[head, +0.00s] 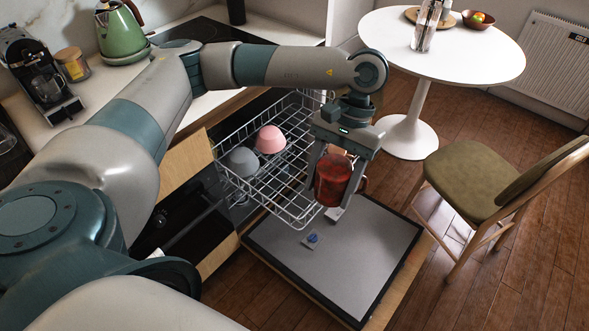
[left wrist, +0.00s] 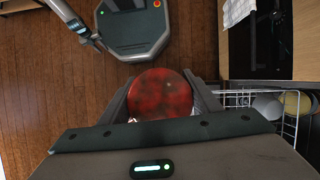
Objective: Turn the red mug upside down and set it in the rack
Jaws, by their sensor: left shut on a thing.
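The red mug (head: 333,184) is between the fingers of my left gripper (head: 336,178), which is shut on it. The mug is held in the air by the front right corner of the wire rack (head: 232,176), over the open door. Its handle points right in the head view. In the left wrist view, a round, mottled red face of the mug (left wrist: 160,95) fills the space between the fingers; I cannot tell whether it is base or mouth. My right gripper is out of the head view; a small arm end at the upper left of the wrist view seems to be it.
A pink bowl (head: 270,139) and a grey bowl (head: 243,161) sit in the rack; its right part looks free. The open dishwasher door (head: 345,262) has a small blue item (head: 312,239) on it. A chair (head: 475,185) and a round white table (head: 455,55) stand to the right.

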